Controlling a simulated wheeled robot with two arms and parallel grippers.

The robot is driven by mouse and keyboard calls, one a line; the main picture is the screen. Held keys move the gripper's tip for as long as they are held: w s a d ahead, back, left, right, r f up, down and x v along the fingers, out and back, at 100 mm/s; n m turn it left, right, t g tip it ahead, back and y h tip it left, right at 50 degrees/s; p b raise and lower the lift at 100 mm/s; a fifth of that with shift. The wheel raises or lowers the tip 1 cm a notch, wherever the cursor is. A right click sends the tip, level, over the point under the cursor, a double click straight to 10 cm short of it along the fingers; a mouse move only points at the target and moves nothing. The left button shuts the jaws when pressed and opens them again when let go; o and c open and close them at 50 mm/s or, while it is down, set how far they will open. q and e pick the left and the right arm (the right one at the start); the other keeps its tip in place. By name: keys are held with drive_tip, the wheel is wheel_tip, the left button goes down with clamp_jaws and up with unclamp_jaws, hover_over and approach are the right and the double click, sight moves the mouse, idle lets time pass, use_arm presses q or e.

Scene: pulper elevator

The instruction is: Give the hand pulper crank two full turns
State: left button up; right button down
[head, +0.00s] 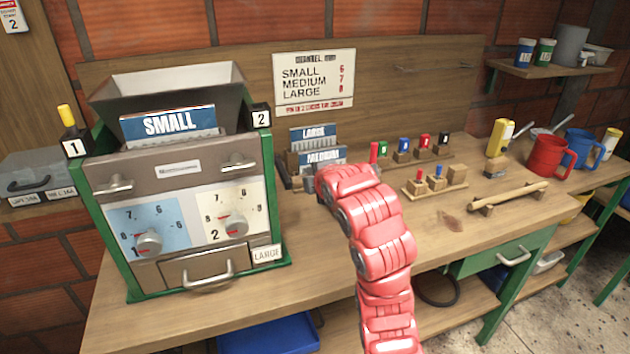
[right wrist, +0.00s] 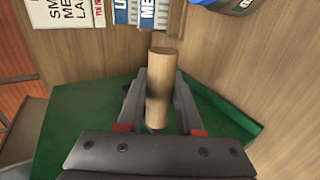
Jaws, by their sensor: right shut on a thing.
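The pulper (head: 180,190) is the green-framed machine on the left of the bench, with a metal hopper, a SMALL plate and two dials. In the right wrist view, a pale wooden cylindrical handle (right wrist: 160,75) stands between the fingers of my right gripper (right wrist: 160,100). The fingers are shut on it, one on each side. A green surface (right wrist: 220,115) lies behind the handle. In the head view my red right arm reaches up to the right side of the pulper; its gripper, the handle and any crank arm are hidden there. My left gripper is not in view.
LARGE (head: 313,133) and MEDIUM plates (head: 322,156) stand in a rack just right of the pulper. Small coloured pieces on wooden stands, a wooden bar (head: 508,196) and red and blue jugs are farther right. The bench front right of my arm is mostly clear.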

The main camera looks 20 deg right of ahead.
drive_tip(key=shift+w+a+f, duration=0.2)
drive_tip(key=shift+f, duration=0.4)
drive_tip(key=shift+w+a+f, duration=0.15)
drive_tip(key=shift+w+f, duration=0.05)
drive_tip(key=shift+f, duration=0.4)
drive_tip(key=w+f, duration=0.1)
drive_tip(key=w+f+b, duration=0.1)
drive_tip(key=f, duration=0.1)
drive_tip(key=shift+a, duration=0.2)
